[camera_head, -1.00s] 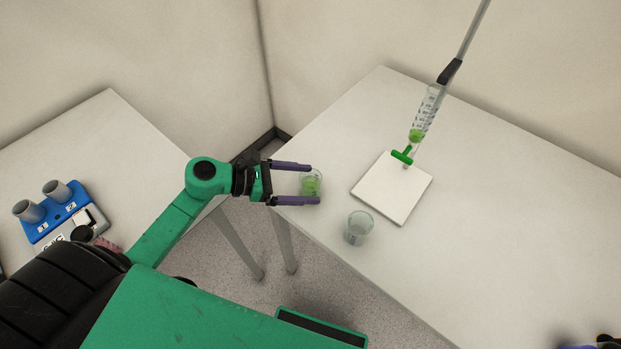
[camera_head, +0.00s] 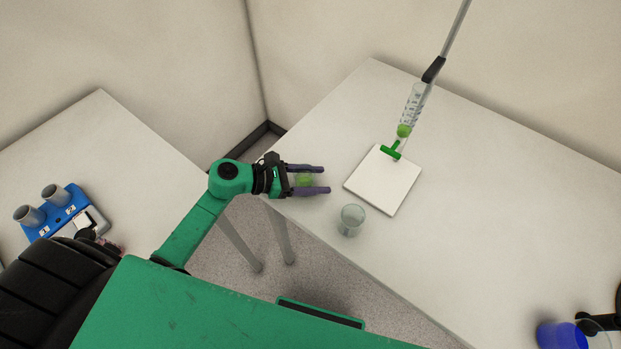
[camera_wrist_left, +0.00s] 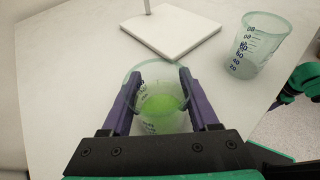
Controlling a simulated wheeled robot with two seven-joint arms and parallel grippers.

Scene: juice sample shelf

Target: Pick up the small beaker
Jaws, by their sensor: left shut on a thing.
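A small clear beaker with green contents (camera_head: 304,180) is between the fingers of my left gripper (camera_head: 318,180) at the table's left corner. In the left wrist view my left gripper (camera_wrist_left: 162,85) has a purple finger against each side of this beaker (camera_wrist_left: 162,108) and is shut on it. The beaker looks upright. Whether its base touches the table is hidden. A second clear beaker, empty (camera_head: 351,220), stands near the table's front edge; it also shows in the left wrist view (camera_wrist_left: 252,45). My right gripper is not clearly seen.
A white square plate (camera_head: 383,181) lies on the right table (camera_head: 480,200), below a stand holding a graduated tube (camera_head: 413,105) with a green valve (camera_head: 390,151). A blue device (camera_head: 57,212) sits on the left table. A blue object (camera_head: 558,337) is at the lower right.

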